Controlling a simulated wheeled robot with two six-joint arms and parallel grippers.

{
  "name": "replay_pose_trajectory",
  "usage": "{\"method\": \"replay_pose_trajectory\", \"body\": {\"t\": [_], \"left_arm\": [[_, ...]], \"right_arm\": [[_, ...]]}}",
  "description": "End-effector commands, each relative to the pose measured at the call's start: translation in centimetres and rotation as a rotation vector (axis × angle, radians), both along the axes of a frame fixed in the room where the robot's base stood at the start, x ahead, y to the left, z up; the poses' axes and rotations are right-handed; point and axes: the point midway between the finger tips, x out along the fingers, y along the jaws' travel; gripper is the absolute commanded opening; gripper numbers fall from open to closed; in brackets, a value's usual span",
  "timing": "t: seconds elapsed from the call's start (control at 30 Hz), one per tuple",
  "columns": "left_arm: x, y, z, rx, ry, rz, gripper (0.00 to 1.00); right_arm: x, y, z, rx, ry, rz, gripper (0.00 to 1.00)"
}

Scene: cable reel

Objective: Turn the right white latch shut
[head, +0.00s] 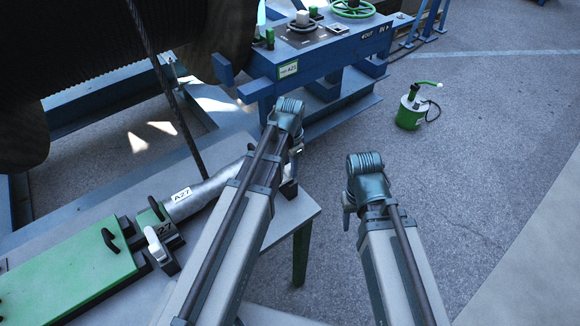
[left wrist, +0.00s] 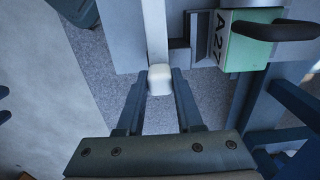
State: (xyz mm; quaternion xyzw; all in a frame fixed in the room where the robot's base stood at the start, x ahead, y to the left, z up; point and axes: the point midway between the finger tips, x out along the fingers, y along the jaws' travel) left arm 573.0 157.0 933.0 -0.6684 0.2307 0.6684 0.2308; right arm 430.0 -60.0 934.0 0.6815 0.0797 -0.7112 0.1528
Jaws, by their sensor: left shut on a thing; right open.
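A white latch (left wrist: 160,80) sits between the two fingers of my left gripper (left wrist: 160,88) in the left wrist view, and the gripper is shut on it. A pale bar runs up from the latch. To its right is a green block (left wrist: 250,45) with a black handle (left wrist: 285,31) and an A27 label (left wrist: 215,38). In the head view my left arm hides this latch and the gripper's fingers. Another white latch (head: 155,244) stands at the left clamp, with no gripper on it. My right arm is raised at the right, its gripper fingers hidden behind it.
A grey cable end (head: 208,190) labelled A27 lies along the bench by a green plate (head: 70,272). A blue control stand (head: 330,55) with a green wheel is behind. A green canister (head: 410,108) stands on the floor. The floor at right is clear.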

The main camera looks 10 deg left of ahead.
Motion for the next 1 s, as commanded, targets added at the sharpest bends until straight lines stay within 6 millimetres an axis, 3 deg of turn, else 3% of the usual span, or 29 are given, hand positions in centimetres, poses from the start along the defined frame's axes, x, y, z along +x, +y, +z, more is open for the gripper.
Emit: {"method": "replay_pose_trajectory", "body": {"t": [0.37,1.0], "left_arm": [[0.0,0.0,-0.01,0.0,0.0,-0.159,0.0],[-0.01,0.0,-0.01,0.0,0.0,-0.759,0.0]], "right_arm": [[0.0,0.0,-0.01,0.0,0.0,0.0,0.52],[0.0,0.0,-0.01,0.0,0.0,0.0,0.52]]}}
